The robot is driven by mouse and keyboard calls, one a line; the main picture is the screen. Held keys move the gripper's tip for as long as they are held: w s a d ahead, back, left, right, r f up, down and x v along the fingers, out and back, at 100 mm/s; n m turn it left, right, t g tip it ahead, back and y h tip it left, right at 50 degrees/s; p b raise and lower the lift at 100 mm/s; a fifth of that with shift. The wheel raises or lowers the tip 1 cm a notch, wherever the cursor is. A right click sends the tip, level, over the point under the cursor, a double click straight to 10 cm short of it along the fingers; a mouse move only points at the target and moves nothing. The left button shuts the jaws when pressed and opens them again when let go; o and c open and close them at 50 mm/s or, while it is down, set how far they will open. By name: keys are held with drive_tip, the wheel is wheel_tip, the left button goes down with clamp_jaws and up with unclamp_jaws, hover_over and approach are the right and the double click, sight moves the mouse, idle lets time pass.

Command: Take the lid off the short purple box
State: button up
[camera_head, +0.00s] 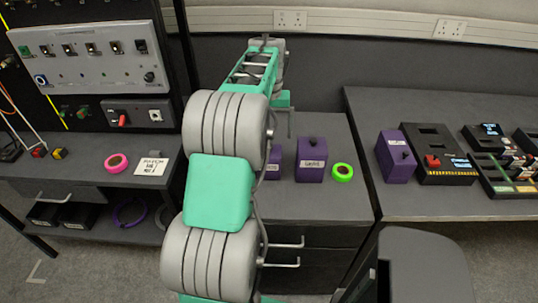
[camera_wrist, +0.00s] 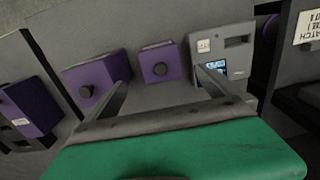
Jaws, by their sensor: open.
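A purple box (camera_head: 274,167) with a white label stands on the middle bench, partly hidden behind my arm. It looks shorter than the labelled purple box (camera_head: 311,160) to its right. The gap to the lid is unclear.
A green tape ring (camera_head: 342,172) lies right of the taller box. A third purple box (camera_head: 396,157) stands on the right bench beside black modules (camera_head: 438,155). A grey device (camera_wrist: 236,62) stands close to the shorter box. A pink ring (camera_head: 116,162) lies left.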

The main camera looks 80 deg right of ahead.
sight(269, 145)
wheel_tip(269, 145, down, 6)
drive_tip(key=shift+d+f+p, duration=0.1)
drive_tip(key=shift+f+p, duration=0.15)
drive_tip(key=shift+p, duration=0.35)
drive_tip(key=shift+c, duration=0.3)
drive_tip(key=c, duration=1.4)
